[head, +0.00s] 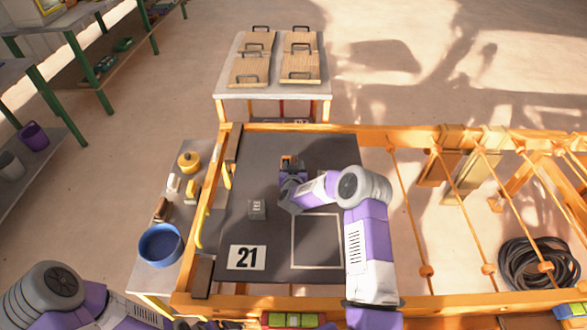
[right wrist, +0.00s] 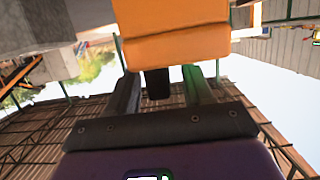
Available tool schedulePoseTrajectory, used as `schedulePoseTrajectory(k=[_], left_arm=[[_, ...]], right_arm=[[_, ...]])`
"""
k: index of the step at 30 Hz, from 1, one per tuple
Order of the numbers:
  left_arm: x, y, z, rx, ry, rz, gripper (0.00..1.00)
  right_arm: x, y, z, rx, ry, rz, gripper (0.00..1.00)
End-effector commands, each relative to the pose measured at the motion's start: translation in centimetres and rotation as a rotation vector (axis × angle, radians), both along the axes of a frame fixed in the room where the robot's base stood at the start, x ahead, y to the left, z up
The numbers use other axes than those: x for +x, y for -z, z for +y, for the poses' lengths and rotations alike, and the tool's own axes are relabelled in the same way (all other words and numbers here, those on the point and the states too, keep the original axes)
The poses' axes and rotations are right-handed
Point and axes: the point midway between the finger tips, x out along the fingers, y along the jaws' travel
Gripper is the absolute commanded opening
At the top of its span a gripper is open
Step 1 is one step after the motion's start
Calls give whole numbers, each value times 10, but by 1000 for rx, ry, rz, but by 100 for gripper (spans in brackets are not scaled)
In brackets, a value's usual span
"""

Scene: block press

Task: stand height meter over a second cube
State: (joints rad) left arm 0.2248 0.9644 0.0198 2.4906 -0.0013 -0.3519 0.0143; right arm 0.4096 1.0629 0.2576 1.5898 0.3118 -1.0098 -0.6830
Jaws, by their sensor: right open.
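A grey cube (head: 257,209) with a pale marking on it lies on the dark mat, left of the white outlined square. My right gripper (head: 291,172) is over the far middle of the mat, beyond and right of the cube. A small orange-and-dark thing (head: 290,160) shows at its fingertips; I cannot tell whether it is the height meter. In the right wrist view, an orange block (right wrist: 175,45) with a dark piece below it is close in front of my open right fingers (right wrist: 160,88). No second cube stands out clearly. My left gripper is out of view.
Ropes (head: 404,200) hang at right. Wooden trays (head: 250,68) lie on a far table.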

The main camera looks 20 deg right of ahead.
Motion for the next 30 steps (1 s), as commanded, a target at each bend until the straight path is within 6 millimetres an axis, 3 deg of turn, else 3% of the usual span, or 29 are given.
schedulePoseTrajectory(k=[8,21,30], left_arm=[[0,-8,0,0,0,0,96],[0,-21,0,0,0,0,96],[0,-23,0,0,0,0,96]], right_arm=[[-17,-10,10,0,-3,2,51],[-85,-33,42,0,-2,1,51],[-103,-38,50,-1,0,0,51]])
